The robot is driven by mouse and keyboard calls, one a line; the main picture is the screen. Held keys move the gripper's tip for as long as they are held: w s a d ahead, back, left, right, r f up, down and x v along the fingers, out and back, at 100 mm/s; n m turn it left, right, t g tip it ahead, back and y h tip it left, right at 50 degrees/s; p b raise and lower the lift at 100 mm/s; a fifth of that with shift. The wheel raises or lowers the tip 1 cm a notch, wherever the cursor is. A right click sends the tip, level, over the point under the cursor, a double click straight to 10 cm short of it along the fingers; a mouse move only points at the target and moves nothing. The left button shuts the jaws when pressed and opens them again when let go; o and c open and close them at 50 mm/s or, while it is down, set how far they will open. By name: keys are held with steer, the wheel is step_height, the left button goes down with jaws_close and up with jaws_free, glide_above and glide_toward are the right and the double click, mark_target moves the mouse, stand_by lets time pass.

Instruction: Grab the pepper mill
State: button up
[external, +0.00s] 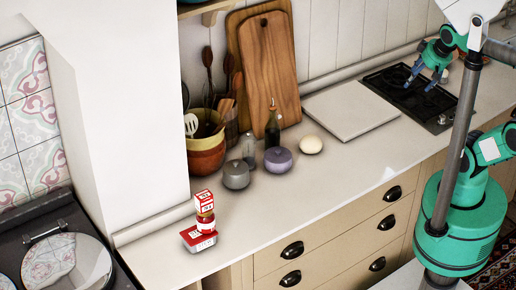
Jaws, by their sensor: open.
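I cannot make out the pepper mill for certain. A small grey, glassy upright shape (249,150) on the counter beside the utensil pots could be it, but it is too small to tell. My gripper (420,80) is at the upper right, over the black hob. Its blue fingers are apart, and I see nothing between them. It is well to the right of the grey shape.
A dark bottle (272,128), grey pot (236,175), purple pot (278,160) and pale round object (311,145) stand close together. Utensil bowls (206,155), cutting boards (268,60), a white slab (351,110) and red-white packages (199,238) are nearby. The front counter is clear.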

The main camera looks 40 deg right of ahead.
steer(key=w+a+n+b, duration=0.1)
steer(key=w+a, duration=0.7)
steer(key=w, duration=0.5)
steer(key=n+g+y+b, duration=0.2)
steer(key=n+b, duration=0.1)
glide_toward(253, 139)
steer(key=shift+x, duration=0.95)
steer(key=shift+s+f, duration=0.1)
steer(key=shift+t, duration=0.3)
steer(key=shift+b+x, duration=0.55)
steer(key=shift+x, duration=3.7)
steer(key=shift+d+f, duration=0.15)
